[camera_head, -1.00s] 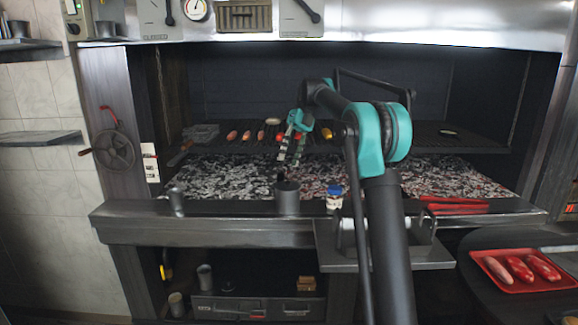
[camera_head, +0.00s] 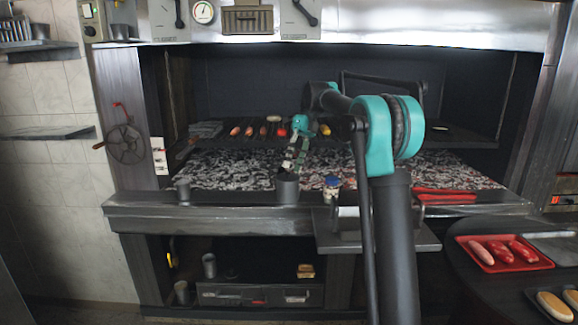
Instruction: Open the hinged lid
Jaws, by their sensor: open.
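My gripper (camera_head: 289,166) points down just above the dark metal cup (camera_head: 287,189) on the front ledge of the grill. Its fingers are small here and look open, with nothing seen between them. I cannot tell whether they touch the cup's rim. No hinged lid shows clearly; I cannot tell whether the cup has one, since the fingers cover part of its top. A grey box-like unit with a front panel (camera_head: 255,295) sits on the shelf under the ledge, and a slatted panel (camera_head: 247,20) is on the hood above.
Sausages (camera_head: 249,131) lie on the grate behind. Red tongs (camera_head: 445,195) lie to the right on the ledge (camera_head: 150,216). A red tray (camera_head: 470,254) is at lower right.

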